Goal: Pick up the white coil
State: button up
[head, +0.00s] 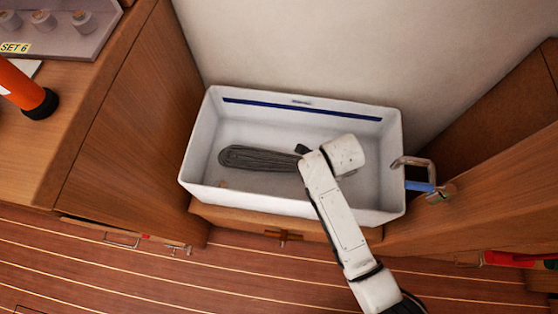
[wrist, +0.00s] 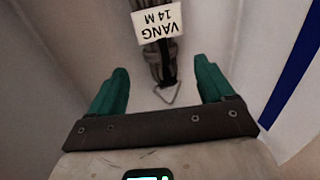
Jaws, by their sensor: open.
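A long dark grey coil (head: 255,158) lies flat in the white bin (head: 192,160) in the head view, its right end hidden under my arm. No coil that is clearly white shows. In the wrist view a greyish coil end (wrist: 158,65) with a metal triangular ring and a white tag (wrist: 157,22) reading "VANG 14 M" lies between and beyond my fingers. I cannot tell if it is the same coil. My gripper (wrist: 161,72) is open, with its teal fingers either side of the coil end. The head view mostly hides my gripper behind my arm.
The bin's walls stand around my gripper, with a blue stripe (head: 300,111) on the back wall. A metal tap-like fitting (head: 418,165) juts out at the bin's right. Wooden cabinets flank both sides. An orange cylinder (head: 20,88) lies on the left counter.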

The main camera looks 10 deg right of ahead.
jog(key=b+x, duration=0.1)
jog(key=x, duration=0.4)
jog(key=shift+w+a+b, duration=0.1)
jog(key=shift+w+b, duration=0.05)
jog(key=shift+b, duration=0.15)
jog(key=c, duration=1.5)
